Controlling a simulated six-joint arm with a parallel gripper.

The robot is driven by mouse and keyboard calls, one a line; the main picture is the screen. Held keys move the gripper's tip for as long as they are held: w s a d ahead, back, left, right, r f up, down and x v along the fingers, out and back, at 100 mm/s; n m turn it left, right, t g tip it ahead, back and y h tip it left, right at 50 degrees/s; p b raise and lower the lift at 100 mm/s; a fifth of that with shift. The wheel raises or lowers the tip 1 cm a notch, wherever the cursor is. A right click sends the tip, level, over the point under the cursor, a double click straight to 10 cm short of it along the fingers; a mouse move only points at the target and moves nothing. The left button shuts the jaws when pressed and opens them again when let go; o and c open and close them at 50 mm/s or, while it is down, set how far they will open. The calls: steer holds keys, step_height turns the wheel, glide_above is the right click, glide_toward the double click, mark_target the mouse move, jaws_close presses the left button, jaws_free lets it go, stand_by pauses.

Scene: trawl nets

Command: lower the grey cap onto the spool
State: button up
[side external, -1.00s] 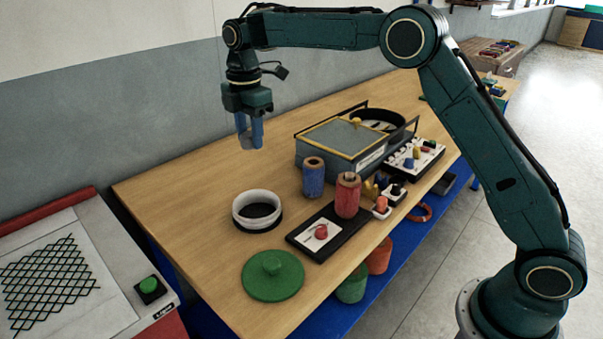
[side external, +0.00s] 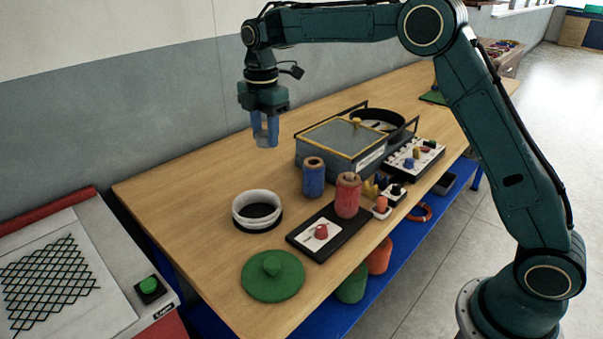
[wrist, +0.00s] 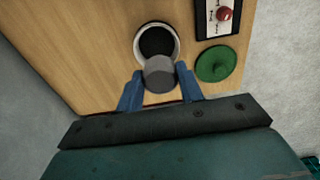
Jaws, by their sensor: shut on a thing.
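My gripper (side external: 265,131) hangs fingers-down above the table, toward its wall side, to the left of the grey box. In the wrist view, its blue fingers (wrist: 159,87) are shut on a grey cap (wrist: 160,72), a short round piece. In the side view the cap is hard to make out between the fingers. A blue spool (side external: 314,178) stands upright on the table, lower than my gripper and to its right in the side view. Neither spool shows in the wrist view.
A white ring-shaped dish (side external: 257,211) and a green round lid (side external: 273,276) lie on the table's near half. The black tray (side external: 320,251) holds a small red piece. A grey box (side external: 335,155) with a yellow-edged lid stands behind the spools. Small parts crowd the right edge.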

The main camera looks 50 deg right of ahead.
steer(key=s+d+f, duration=0.1)
steer(key=s+d, duration=0.5)
steer(key=d, duration=0.1)
glide_above(350, 173)
step_height(350, 173, down, 2)
steer(key=shift+f, duration=0.15)
steer(key=shift+f, duration=0.1)
steer(key=shift+f, duration=1.35)
steer(key=shift+f, duration=0.7)
stand_by(0.7)
